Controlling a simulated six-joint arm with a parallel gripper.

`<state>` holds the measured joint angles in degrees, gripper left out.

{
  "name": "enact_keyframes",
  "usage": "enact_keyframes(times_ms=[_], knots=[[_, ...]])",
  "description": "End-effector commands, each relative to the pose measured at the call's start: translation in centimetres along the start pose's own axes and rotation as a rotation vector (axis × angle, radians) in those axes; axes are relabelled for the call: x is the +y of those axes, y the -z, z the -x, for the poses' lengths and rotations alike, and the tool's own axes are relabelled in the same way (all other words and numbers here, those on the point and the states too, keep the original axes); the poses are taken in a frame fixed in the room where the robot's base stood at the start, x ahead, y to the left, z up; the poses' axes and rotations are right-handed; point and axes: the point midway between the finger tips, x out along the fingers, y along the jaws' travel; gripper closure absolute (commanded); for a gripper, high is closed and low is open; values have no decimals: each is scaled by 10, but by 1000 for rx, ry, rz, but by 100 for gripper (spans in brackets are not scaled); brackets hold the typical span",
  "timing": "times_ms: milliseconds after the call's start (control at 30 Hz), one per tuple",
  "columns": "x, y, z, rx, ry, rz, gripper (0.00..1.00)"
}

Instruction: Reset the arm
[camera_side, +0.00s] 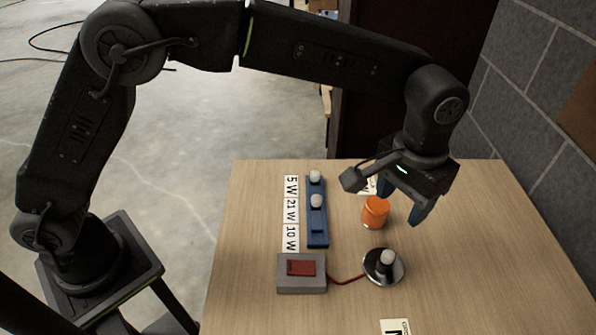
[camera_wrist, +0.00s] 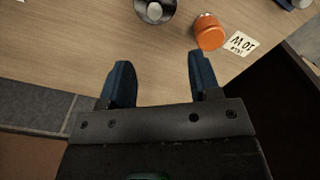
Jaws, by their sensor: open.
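My gripper (camera_side: 402,205) hangs over the right part of the table, fingers pointing down, near an orange container (camera_side: 375,212). In the wrist view its two blue fingers (camera_wrist: 160,82) are spread apart with nothing between them but bare table beyond. The orange container (camera_wrist: 208,32) shows there ahead of the fingers, to the right, clear of them. In the side view the arm is bent over from the left. The gripper's height above the table is hard to tell.
A blue holder (camera_side: 317,238) carries two white bulbs beside wattage labels (camera_side: 291,212). A grey box with a red switch (camera_side: 301,272) is wired to a round socket (camera_side: 376,276) holding a white bulb (camera_side: 388,257). A block wall (camera_side: 540,90) stands right. The table's right front is mostly clear.

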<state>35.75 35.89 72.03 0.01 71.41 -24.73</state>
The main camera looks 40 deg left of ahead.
Motion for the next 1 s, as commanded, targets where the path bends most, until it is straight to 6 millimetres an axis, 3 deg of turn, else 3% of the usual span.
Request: enact_keyframes(times_ms=[133, 267, 500, 733, 900, 1000], knots=[[-46, -10, 39, 56, -21, 30, 43], [-97, -34, 73, 120, -35, 57, 43], [-176, -100, 110, 247, -37, 105, 43], [-227, -176, 110, 367, -7, 149, 43], [-246, -221, 94, 439, 26, 174, 43], [-252, -237, 85, 464, 42, 182, 43]])
